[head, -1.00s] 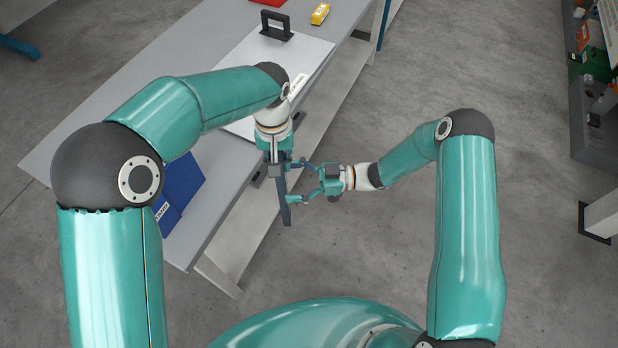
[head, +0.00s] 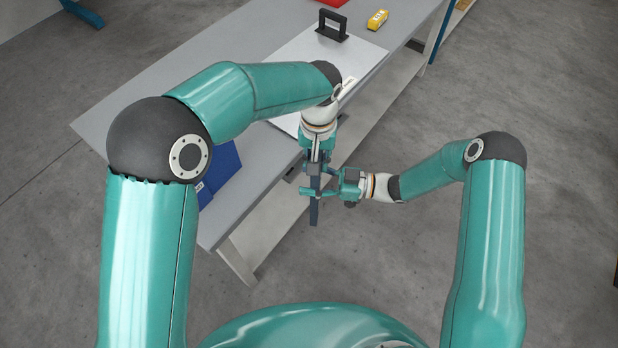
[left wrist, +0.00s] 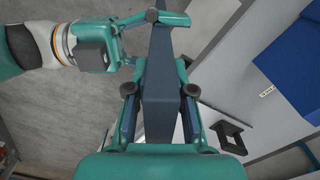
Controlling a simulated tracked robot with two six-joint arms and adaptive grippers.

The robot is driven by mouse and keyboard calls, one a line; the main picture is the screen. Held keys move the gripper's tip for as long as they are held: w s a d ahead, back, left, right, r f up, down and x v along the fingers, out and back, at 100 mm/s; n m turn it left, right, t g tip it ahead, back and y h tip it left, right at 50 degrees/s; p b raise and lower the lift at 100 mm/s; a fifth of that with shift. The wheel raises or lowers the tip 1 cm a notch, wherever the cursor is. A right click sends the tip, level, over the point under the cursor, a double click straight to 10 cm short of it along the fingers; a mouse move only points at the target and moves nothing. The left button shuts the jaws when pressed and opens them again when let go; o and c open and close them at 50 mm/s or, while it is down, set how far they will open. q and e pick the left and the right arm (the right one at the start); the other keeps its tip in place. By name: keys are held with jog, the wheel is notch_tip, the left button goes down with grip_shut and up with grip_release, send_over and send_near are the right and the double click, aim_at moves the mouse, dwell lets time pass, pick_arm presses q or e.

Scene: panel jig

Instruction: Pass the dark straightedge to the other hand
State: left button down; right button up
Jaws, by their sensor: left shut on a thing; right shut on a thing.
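The dark straightedge (head: 314,214) hangs in front of the table, long and narrow, with its lower end free. My left gripper (head: 316,165) is shut on its upper part. In the left wrist view the straightedge (left wrist: 159,88) runs up between the left gripper's two fingers (left wrist: 160,112). My right gripper (head: 318,192) comes in from the right and is shut on the straightedge below the left one. In the left wrist view the right gripper (left wrist: 154,18) shows at the top, its fingers at the straightedge. Both grippers hold it at once.
The grey table (head: 110,110) lies behind the arms. On it are a white panel (head: 290,48), a black handle (head: 332,25), a blue box-like thing (head: 222,170), a yellow object (head: 377,19) and a red one (head: 335,2). Open floor lies to the right.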

pick_arm(q)
jog(key=shift+w+r, duration=0.1)
pick_arm(e)
jog(key=shift+s, duration=0.1)
grip_shut()
pick_arm(q)
jog(key=c, duration=0.9)
grip_release()
pick_arm(e)
jog(key=shift+r, duration=0.1)
